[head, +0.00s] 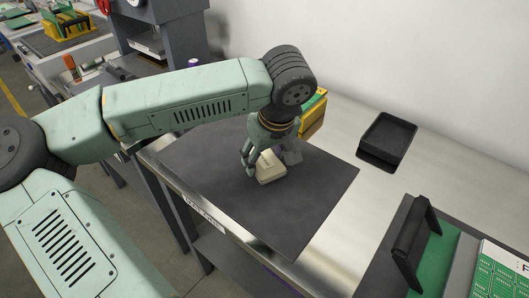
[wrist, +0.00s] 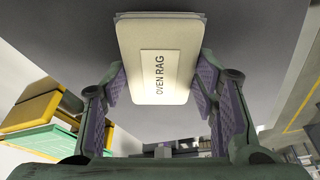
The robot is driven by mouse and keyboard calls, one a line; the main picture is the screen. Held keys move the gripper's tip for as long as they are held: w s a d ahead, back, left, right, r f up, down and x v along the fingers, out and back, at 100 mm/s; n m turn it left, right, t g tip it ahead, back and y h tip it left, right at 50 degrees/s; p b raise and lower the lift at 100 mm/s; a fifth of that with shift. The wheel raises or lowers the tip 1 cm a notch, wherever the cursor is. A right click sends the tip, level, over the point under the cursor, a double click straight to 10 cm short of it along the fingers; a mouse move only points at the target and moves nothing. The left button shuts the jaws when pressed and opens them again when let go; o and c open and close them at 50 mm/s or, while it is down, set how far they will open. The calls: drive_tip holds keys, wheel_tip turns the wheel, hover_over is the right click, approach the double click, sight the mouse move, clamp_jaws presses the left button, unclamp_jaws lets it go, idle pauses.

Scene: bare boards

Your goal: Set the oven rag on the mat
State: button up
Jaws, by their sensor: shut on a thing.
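The oven rag (head: 269,168) is a cream, block-like folded piece at the middle of the dark grey mat (head: 300,215). In the wrist view the oven rag (wrist: 157,60) shows its "OVEN RAG" label between the purple finger pads. My gripper (head: 265,160) is shut on the rag's sides, low over the mat. The mat also fills the upper background of the wrist view (wrist: 250,40). I cannot tell whether the rag touches the mat or hangs just above it.
A yellow bin (head: 314,112) with green boards stands behind my gripper, by the mat's far edge. A black tray (head: 387,137) sits on the bench to the right. A green board fixture with a black handle (head: 411,243) is at the lower right. Bare metal bench lies between them.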

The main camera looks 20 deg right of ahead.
drive_tip(key=shift+f, duration=0.1)
drive_tip(key=shift+f+b, duration=0.15)
drive_tip(key=shift+b, duration=0.15)
drive_tip(key=o, duration=1.1)
drive_tip(key=shift+r+p, duration=0.3)
drive_tip(key=b+v, duration=0.1)
drive_tip(key=v, duration=1)
drive_tip(key=shift+s+r, duration=0.15)
drive_tip(key=shift+r, duration=0.25)
